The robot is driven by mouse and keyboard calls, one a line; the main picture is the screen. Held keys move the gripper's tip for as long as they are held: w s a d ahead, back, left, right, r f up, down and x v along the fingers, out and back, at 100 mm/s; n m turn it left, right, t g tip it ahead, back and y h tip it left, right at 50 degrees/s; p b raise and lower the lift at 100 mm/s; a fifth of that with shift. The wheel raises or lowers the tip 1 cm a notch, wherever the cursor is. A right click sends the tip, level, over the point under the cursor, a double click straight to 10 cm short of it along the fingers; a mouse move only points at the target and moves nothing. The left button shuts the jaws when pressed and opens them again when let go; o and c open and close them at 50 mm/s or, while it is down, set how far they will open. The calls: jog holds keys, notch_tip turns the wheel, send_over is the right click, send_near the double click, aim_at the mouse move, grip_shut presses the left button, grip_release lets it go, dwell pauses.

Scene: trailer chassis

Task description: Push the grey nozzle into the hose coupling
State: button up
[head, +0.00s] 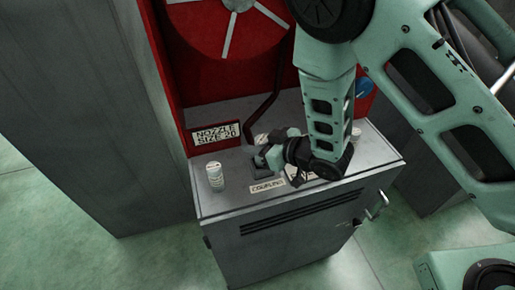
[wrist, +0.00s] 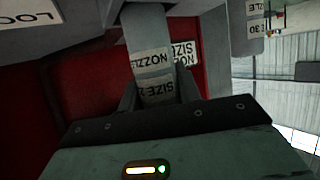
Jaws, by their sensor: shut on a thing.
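My gripper (head: 264,160) is low over the cabinet top, behind the coupling label (head: 267,186). In the wrist view my gripper (wrist: 156,100) is shut on a grey nozzle (wrist: 147,22), a plain cylinder with pale bands that read "NOZZLE" and "SIZE 2", the rest of the size being covered. The nozzle stretches away from the fingers to the top of the wrist view, where its far end is hard to make out. In the head view my wrist and fingers hide it. I cannot make out the hose coupling clearly, nor tell whether the nozzle touches it.
A white cylinder (head: 215,175) stands at the cabinet top's left. Another labelled cylinder, ending in "30", shows in the wrist view (wrist: 245,28). A sign reading "NOZZLE SIZE 20" (head: 216,136) stands before the red reel housing (head: 172,75). The cabinet top's front left (head: 225,203) is clear.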

jog(key=shift+f+p, duration=0.3)
jog(key=shift+f, duration=1.05)
jog(key=shift+f, duration=0.1)
jog(key=shift+f+b, duration=0.15)
jog(key=shift+b, duration=0.15)
jog(key=o, duration=1.1)
jog(key=shift+r, duration=0.25)
jog(key=p+v, duration=0.1)
jog(key=v, duration=1.1)
jog(key=shift+a+r, duration=0.1)
jog(key=shift+r, duration=0.1)
